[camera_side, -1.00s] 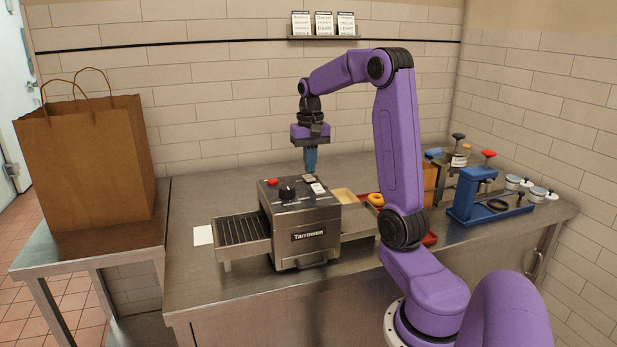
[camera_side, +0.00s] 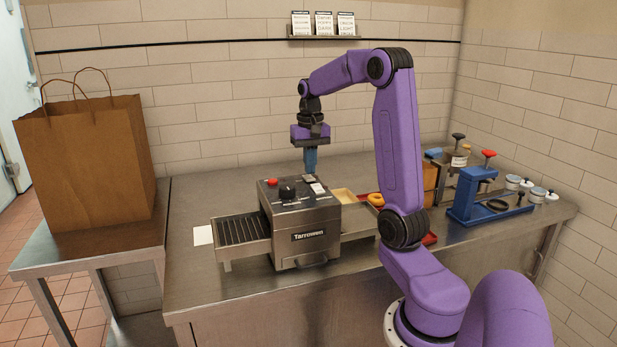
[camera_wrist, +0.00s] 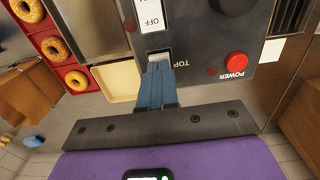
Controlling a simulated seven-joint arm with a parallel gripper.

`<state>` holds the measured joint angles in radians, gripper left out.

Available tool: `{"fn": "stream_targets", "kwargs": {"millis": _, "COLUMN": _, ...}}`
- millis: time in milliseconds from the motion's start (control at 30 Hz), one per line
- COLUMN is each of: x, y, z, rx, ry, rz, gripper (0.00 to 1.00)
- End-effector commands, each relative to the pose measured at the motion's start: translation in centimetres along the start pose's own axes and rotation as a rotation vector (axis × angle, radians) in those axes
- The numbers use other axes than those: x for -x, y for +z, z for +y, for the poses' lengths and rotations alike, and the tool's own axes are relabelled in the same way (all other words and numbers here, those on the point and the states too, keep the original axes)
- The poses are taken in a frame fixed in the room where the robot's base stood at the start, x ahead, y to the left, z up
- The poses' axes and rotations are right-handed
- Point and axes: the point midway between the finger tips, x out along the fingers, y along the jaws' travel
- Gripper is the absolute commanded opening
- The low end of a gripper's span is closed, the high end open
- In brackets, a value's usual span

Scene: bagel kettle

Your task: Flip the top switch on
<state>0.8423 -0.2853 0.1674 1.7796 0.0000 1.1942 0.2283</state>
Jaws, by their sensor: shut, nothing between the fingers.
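The toaster (camera_side: 303,238), a steel conveyor box marked Tarrowen, stands on the counter with its controls on top. The top switch (camera_wrist: 160,58), a light rocker beside the word TOP, shows in the wrist view, partly hidden by my fingertips. My gripper (camera_side: 310,170) is shut and empty, pointing down, with its blue fingertips (camera_wrist: 157,72) at the switch; I cannot tell whether they touch it. A red POWER button (camera_wrist: 236,64) is to the right, and a black knob (camera_side: 287,192) also sits on the panel.
A wire conveyor (camera_side: 243,229) sticks out left of the toaster. A cream tray (camera_wrist: 115,82) and a red tray of bagels (camera_wrist: 72,78) lie beside it. A blue press (camera_side: 488,196) stands at the right. A paper bag (camera_side: 85,165) stands on the left table.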

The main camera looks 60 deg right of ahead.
Motion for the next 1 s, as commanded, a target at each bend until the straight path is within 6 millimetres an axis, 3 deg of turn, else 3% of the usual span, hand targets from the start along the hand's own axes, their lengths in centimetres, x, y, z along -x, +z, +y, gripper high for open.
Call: {"fn": "stream_targets", "kwargs": {"millis": 1000, "x": -1.4, "y": 0.0, "z": 0.0, "rx": 0.0, "ry": 0.0, "rz": -0.002, "gripper": 0.0}}
